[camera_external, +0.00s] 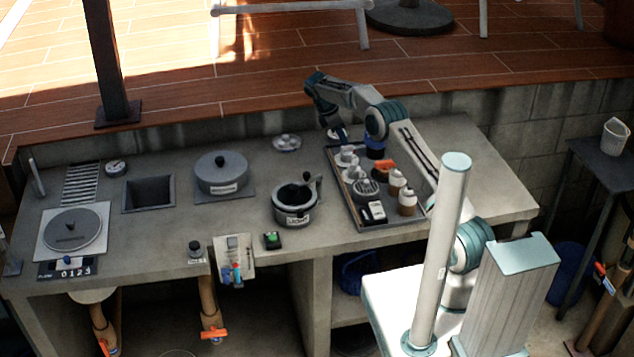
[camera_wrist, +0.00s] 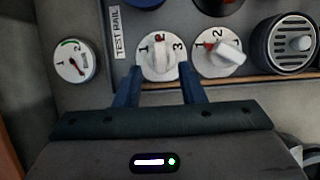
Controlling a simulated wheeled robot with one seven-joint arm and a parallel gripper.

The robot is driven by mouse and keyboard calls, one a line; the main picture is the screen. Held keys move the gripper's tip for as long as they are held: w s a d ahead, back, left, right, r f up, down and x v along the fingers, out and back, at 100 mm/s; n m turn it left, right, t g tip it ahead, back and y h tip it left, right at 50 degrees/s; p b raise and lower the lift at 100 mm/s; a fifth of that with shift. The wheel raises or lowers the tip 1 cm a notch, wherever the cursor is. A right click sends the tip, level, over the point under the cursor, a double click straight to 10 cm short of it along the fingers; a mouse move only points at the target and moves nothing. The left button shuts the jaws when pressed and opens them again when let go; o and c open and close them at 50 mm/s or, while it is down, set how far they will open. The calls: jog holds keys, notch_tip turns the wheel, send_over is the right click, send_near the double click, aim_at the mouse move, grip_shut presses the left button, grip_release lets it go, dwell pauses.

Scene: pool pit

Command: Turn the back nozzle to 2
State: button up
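Two white nozzles with numbered dials stand in the dark tray (camera_external: 385,222). The back nozzle (camera_wrist: 158,62) is in the middle of the wrist view and also shows in the external view (camera_external: 347,156). Its 1 is left and its 3 right; a red mark sits at the top between them, where the figure is hard to read. The other nozzle (camera_wrist: 222,58) is to its right, with its red mark near 1. My gripper (camera_wrist: 159,70) is open, one fingertip on each side of the back nozzle's dial. I cannot tell whether they touch it.
A white gauge (camera_wrist: 75,62) lies left of the nozzles, beside a "TEST RAIL" label (camera_wrist: 116,32). A round slotted piece (camera_wrist: 285,43) is at the right. Bottles (camera_external: 407,202) stand in the tray, and a dark pot (camera_external: 294,203) stands left of it.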

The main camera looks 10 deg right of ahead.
jog(key=p+v, duration=0.1)
jog(key=v, duration=0.8)
jog(key=shift+r, duration=0.25)
jog(key=shift+a, duration=0.15)
jog(key=s+d+r+m+y, duration=0.2)
jog(key=s+d+r+m, duration=0.3)
jog(key=r, duration=0.6)
jog(key=s+d+r+m+t, duration=0.1)
jog(key=s+d+r+m, duration=0.15)
jog(key=s, duration=0.35)
jog(key=s+d+r+m+t, duration=0.1)
jog(key=s+d+r, duration=0.2)
jog(key=s+d, duration=0.15)
jog(key=s+d+f+m+y, duration=0.1)
jog(key=s+f+m, duration=0.2)
jog(key=s, duration=0.6)
jog(key=s+d+f+m+t, duration=0.1)
jog(key=s+d+f+m, duration=0.1)
jog(key=s, duration=0.8)
jog(key=s+d+f+m+y, duration=0.1)
jog(key=s+f+m, duration=0.3)
jog(key=s, duration=0.5)
jog(key=shift+s+d+t+y+b, duration=0.25)
jog(key=shift+d+t+y+b, duration=0.05)
jog(key=shift+d+t+b, duration=0.15)
